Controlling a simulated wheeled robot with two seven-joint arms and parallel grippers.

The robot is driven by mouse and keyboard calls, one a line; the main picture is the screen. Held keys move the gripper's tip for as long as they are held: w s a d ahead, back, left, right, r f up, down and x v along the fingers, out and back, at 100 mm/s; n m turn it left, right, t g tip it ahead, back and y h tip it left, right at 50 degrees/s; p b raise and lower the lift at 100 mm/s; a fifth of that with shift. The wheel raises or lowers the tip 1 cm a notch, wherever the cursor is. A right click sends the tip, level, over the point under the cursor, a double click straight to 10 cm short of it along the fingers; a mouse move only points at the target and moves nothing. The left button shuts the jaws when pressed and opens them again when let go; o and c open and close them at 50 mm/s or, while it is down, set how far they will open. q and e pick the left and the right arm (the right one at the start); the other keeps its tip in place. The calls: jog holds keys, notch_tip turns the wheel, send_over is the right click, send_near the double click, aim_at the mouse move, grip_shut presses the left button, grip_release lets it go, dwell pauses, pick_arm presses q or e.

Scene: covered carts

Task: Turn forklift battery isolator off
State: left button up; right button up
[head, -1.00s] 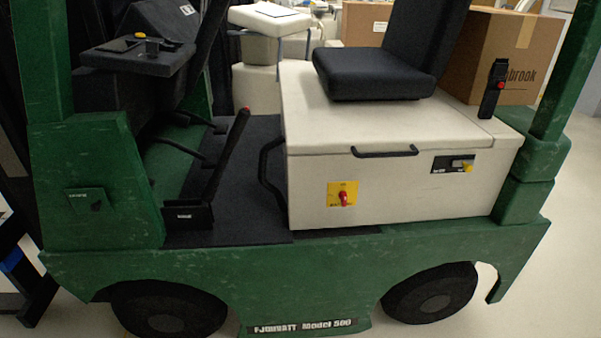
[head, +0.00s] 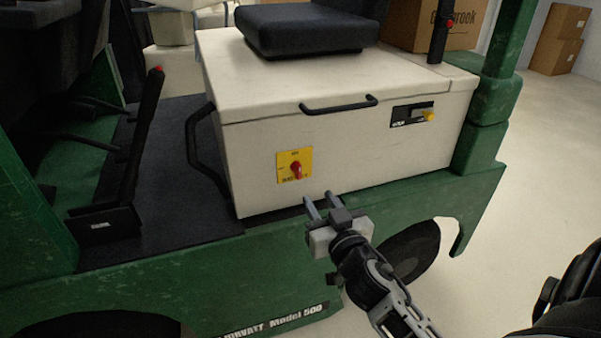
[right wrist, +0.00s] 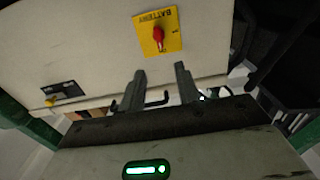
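The battery isolator is a red rotary knob (head: 296,170) on a yellow plate (head: 285,180), set in the front of the forklift's cream battery box (head: 260,198). In the right wrist view the red knob (right wrist: 158,36) sits ahead of the fingers, on the yellow plate with "BATTERY" lettering. My right gripper (head: 318,207) is just below and right of the plate, apart from it. Its two fingers (right wrist: 160,74) are parted with nothing between them. My left gripper is not in view.
A black handle (head: 340,104) and a small black panel with a yellow knob (head: 428,116) are on the same box. The green chassis (head: 400,203) runs below. A black lever (head: 148,130) stands left. Clear floor (head: 535,130) lies right.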

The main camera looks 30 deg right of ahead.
aim_at(300, 169)
jog(key=x, duration=1.2)
jog(key=shift+w, duration=0.1)
grip_shut()
